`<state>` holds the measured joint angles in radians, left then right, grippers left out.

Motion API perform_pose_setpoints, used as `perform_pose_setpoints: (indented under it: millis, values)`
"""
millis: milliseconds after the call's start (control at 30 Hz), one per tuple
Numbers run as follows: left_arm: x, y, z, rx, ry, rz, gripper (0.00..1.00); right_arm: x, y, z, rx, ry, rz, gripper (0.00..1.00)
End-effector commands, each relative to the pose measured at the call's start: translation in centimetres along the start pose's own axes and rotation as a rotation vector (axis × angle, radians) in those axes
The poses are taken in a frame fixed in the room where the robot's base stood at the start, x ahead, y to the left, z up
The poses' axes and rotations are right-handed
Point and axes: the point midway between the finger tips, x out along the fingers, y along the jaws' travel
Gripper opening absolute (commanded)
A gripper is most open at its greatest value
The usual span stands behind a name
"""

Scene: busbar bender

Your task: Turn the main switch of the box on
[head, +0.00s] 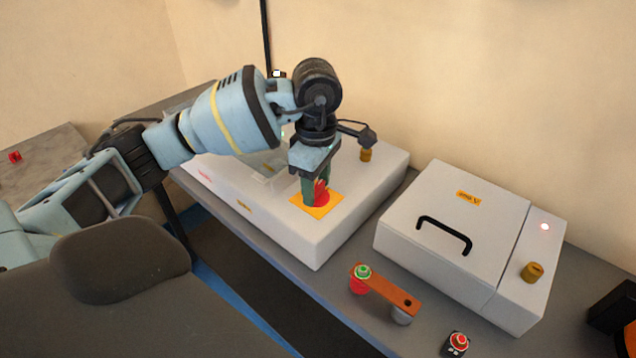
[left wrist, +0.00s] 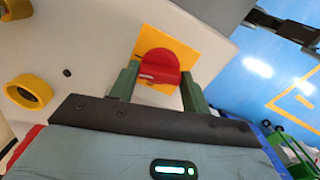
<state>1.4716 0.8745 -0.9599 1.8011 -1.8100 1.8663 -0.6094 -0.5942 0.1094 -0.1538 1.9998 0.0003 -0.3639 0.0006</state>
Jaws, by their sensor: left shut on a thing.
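The main switch is a red rotary knob (head: 321,192) on a yellow-orange plate (head: 310,209), on the top face of the white box (head: 330,242) at its front corner. In the left wrist view the red knob (left wrist: 158,68) sits between the two green fingers, with the yellow plate (left wrist: 170,45) behind it. My left gripper (head: 314,192) points down at the knob and is shut on it. The fingers hide part of the knob in the head view. The knob's on or off marking is too small to read. My right gripper is not in view.
A second white box (head: 455,215) with a black handle (head: 443,234) stands to the right. A red button (head: 458,341) stands at the front edge. A brass-coloured knob (head: 366,154) rises from the first box.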

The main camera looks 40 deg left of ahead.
Motion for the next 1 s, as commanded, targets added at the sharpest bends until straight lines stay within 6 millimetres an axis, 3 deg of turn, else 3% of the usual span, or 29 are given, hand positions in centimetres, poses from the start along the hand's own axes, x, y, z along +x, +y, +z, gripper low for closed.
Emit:
perform_pose_setpoints:
  millis: [400,1000]
  values:
    - [0.1,0.0,0.0,0.217,0.0,0.0,0.24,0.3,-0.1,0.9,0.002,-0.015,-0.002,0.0]
    - [0.0,0.0,0.0,0.258,0.0,0.0,0.24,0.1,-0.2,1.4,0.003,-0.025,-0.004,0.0]
